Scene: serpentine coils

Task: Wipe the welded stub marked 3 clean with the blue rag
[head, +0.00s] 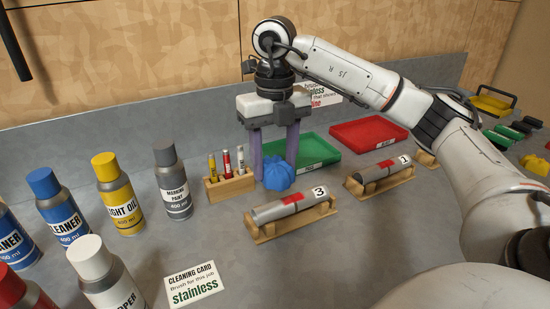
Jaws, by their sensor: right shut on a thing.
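The welded stub marked 3 (270,211) lies on a wooden cradle (265,237) in the middle of the bench. It is a grey metal tube with a red patch on its upper side and a white label at its right end. My right gripper (276,172) points down behind and left of the stub, shut on the blue rag (279,176). The rag is bunched at the fingertips, apart from the stub. I cannot tell whether it touches the bench. My left gripper is not in view.
Another stub (366,176) lies on a cradle to the right. A marker holder (229,187) stands just left of the rag. Green (317,151) and red (369,131) trays lie behind. Several bottles and cans fill the left; a cleaning card (194,285) lies in front. The front middle is clear.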

